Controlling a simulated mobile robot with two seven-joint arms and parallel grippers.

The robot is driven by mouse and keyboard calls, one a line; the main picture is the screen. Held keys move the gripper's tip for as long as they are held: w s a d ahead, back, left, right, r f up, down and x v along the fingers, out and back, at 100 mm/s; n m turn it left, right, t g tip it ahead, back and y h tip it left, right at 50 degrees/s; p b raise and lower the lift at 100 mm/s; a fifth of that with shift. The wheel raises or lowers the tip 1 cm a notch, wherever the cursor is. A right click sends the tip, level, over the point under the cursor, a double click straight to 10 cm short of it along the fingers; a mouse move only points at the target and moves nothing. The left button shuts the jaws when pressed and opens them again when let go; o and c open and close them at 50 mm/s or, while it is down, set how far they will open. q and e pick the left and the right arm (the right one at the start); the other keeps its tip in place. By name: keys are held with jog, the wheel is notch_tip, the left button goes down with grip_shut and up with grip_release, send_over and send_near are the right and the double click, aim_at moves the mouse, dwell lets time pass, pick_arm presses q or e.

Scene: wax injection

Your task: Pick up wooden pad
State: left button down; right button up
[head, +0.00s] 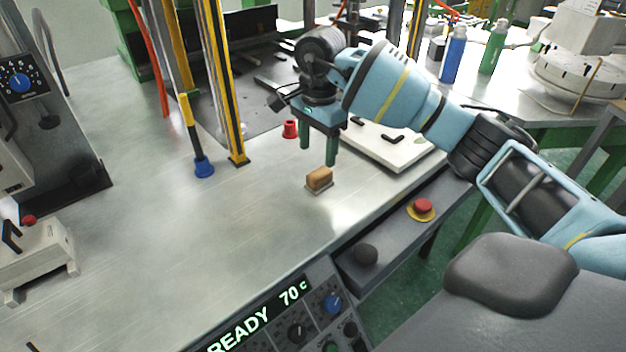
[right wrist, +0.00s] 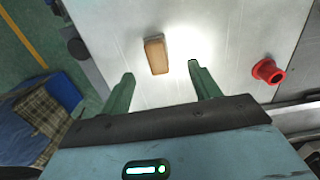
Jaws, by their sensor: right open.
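The wooden pad (head: 319,179) is a small tan block lying on the metal table near its front edge. In the right wrist view the wooden pad (right wrist: 156,55) lies beyond the fingertips, between their lines and closer to the left finger's side. My right gripper (head: 318,157) is open, with green fingers pointing down above and behind the pad, apart from it. In the right wrist view the right gripper (right wrist: 161,70) is empty. My left gripper does not show.
A red cup-like piece (head: 290,129) stands behind the pad, left of my right gripper. A white plate with black handles (head: 405,150) lies to the right. A yellow-black post (head: 236,150) and a blue-footed rod (head: 203,166) stand left.

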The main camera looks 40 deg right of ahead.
aim_at(320, 172)
jog(key=shift+d+r, duration=0.3)
jog(key=shift+d, duration=0.1)
jog(key=shift+s+a+f, duration=0.15)
jog(key=shift+f, duration=1.85)
jog(key=shift+s+a+f, duration=0.1)
jog(key=shift+f, duration=1.85)
jog(key=c, duration=1.1)
